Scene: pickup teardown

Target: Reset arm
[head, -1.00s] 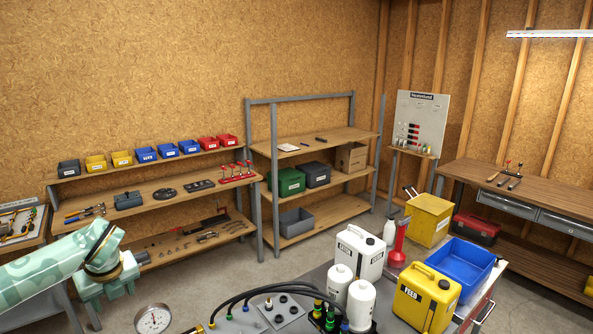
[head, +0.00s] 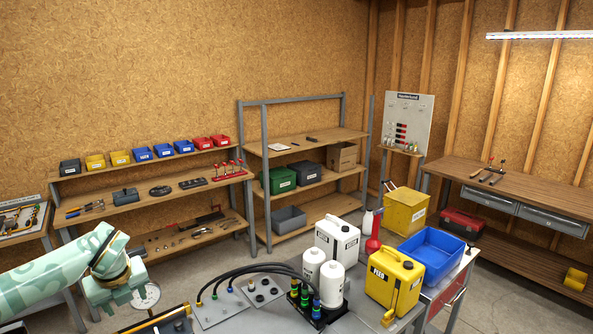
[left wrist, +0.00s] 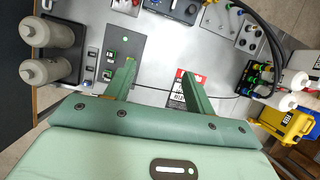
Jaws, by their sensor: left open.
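My left arm comes in from the left in the head view, with its pale green wrist at the lower left. My left gripper (left wrist: 160,85) shows in the left wrist view with its two green fingers apart and nothing between them. It is above a grey bench top (left wrist: 160,38). A red and white tag or card (left wrist: 180,92) lies on the bench near the right finger, partly hidden by it. My right gripper is in neither view.
A yellow FEED jug (head: 395,277), a white jug (head: 337,243), white bottles (head: 330,282) and a blue tray (head: 431,253) stand on the bench. Black hoses (head: 262,268) arch over it. Shelves (head: 305,190) stand behind; concrete floor lies between.

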